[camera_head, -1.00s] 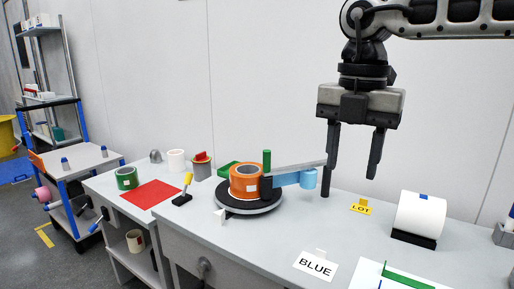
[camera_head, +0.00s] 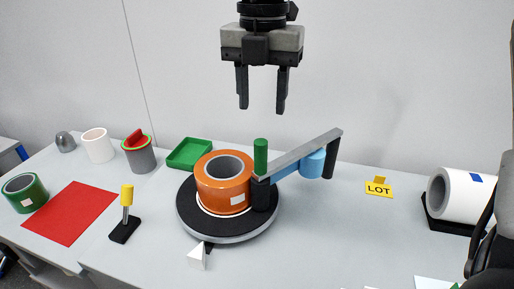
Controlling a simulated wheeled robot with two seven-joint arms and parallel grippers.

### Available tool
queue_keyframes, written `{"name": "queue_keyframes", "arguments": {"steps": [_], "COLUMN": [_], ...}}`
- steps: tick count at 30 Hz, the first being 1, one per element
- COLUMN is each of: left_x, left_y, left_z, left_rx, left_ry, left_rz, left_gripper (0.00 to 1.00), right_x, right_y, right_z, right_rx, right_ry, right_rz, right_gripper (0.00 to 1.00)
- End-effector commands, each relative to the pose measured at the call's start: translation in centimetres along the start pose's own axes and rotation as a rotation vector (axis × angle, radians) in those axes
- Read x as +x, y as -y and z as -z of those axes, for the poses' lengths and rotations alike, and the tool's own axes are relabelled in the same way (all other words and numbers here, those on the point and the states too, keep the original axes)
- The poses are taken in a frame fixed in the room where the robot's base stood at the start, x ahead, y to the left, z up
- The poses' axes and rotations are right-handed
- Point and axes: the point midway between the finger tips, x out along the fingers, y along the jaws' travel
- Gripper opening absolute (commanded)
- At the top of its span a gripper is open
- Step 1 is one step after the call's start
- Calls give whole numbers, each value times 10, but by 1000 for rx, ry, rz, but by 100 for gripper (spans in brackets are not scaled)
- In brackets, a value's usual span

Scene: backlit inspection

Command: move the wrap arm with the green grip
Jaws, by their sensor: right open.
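The wrap arm (camera_head: 303,150) is a grey bar that reaches from a dark post at the back right to the edge of a round black turntable (camera_head: 184,212). Its green grip (camera_head: 260,157) stands upright at the bar's near left end. A light blue roll (camera_head: 312,164) hangs under the bar. An orange roll (camera_head: 208,196) with a white label sits on the turntable, just left of the grip. My right gripper (camera_head: 261,107) is open and empty, pointing down above and behind the green grip, clear of it. My left gripper is not in view.
A yellow-topped stand (camera_head: 126,213) and a white wedge (camera_head: 197,257) are near the turntable's left front. A green tray (camera_head: 189,153) lies behind it. A yellow LOT sign (camera_head: 379,186) and white roll (camera_head: 461,196) are at right. The table between turntable and white roll is mostly clear.

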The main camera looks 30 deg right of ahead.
Motion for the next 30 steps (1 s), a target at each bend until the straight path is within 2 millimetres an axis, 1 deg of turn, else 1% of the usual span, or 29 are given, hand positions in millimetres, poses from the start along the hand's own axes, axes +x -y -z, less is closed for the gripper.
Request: {"name": "queue_keyframes", "arguments": {"steps": [1, 9, 15, 18, 21, 29, 30], "left_x": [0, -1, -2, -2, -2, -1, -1], "left_y": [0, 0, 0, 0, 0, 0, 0], "left_z": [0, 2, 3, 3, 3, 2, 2], "left_rx": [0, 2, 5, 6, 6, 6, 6], "left_ry": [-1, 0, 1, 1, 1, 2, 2], "left_rz": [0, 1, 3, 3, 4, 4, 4], "left_gripper": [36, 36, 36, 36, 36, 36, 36], "right_x": [13, 71, 102, 110, 114, 115, 115], "right_y": [1, 1, 1, 0, 0, 0, 0], "right_z": [1, 1, 0, 0, 0, 0, 0], "right_rx": [-1, 0, 1, 2, 1, 1, 2], "right_ry": [-7, -6, -4, -3, -1, 0, 0], "right_rz": [3, 3, 2, 0, -1, -1, -1], "right_gripper": [45, 45, 45, 45, 45, 45, 39]}}
